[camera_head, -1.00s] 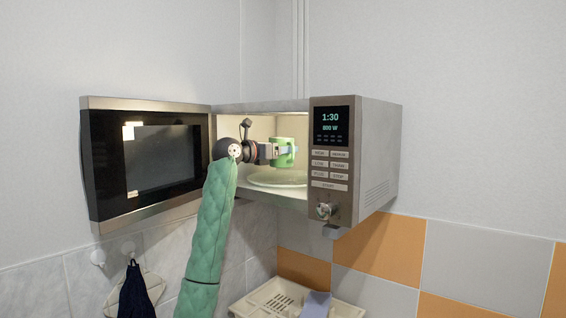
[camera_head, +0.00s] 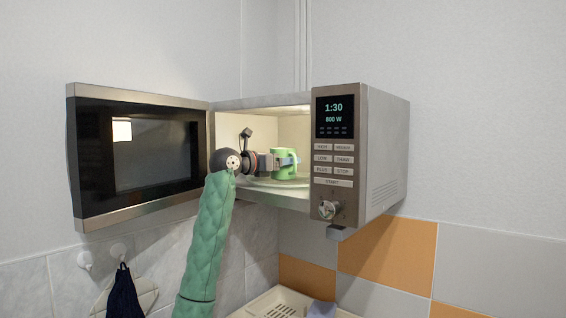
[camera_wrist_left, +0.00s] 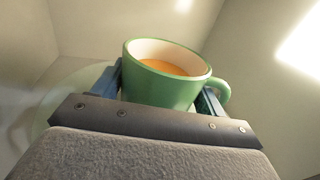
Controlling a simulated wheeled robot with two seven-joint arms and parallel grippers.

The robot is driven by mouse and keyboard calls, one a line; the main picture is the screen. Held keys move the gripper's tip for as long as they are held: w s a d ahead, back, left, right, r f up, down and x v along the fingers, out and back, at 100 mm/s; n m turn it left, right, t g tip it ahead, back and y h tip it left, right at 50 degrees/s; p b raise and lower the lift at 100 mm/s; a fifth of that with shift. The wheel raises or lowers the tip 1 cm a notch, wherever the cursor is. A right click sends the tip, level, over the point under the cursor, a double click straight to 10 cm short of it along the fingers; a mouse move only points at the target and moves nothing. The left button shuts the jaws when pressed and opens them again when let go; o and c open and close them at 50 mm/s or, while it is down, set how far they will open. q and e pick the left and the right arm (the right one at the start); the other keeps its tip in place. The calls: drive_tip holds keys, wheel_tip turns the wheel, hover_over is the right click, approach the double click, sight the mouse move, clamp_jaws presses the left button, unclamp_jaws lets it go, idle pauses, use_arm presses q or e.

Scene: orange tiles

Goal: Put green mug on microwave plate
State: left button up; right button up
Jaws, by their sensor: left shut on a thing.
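The green mug (camera_head: 284,164) is inside the open microwave (camera_head: 375,150), upright, just above or on the glass plate (camera_head: 262,183); I cannot tell if it touches. In the left wrist view the mug (camera_wrist_left: 165,90) holds an orange-brown drink and its handle points right. My left gripper (camera_head: 284,161) reaches in through the opening and is shut on the mug. Its fingers (camera_wrist_left: 160,88) sit on either side of the mug in the left wrist view. The plate (camera_wrist_left: 58,95) shows partly behind the gripper there. My right gripper is not in view.
The microwave door (camera_head: 140,155) stands wide open to the left of my arm. The control panel (camera_head: 333,155) borders the opening on the right. A cream rack (camera_head: 262,303) lies below, and a dark cloth (camera_head: 123,292) hangs at lower left.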

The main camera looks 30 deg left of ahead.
use_arm(q)
drive_tip(key=shift+w+f, duration=0.1)
drive_tip(key=o, duration=1.4)
drive_tip(key=shift+a+f, duration=0.1)
